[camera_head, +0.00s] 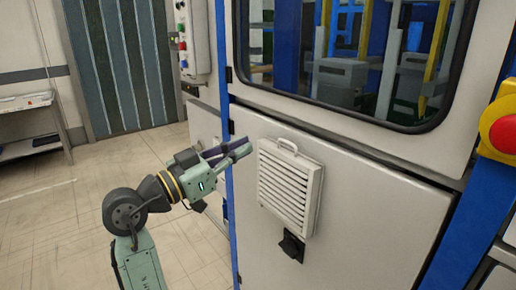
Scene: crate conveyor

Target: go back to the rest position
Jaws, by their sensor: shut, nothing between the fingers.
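My gripper (243,146) is in the middle of the head view, at the end of my green and dark grey arm. Its fingers are shut with nothing between them. They point right, toward the white front panel of the machine (375,215). In the picture the fingertips lie just left of a louvred vent with a handle (290,185). I cannot tell whether the fingertips touch the panel or stand apart from it.
A blue post (222,60) edges the machine, with a window (350,60) above. A red button on yellow (504,132) is at right. A control box (190,40) and striped door (122,60) stand behind. Floor (60,210) at left is clear; a shelf (28,125) stands farther back.

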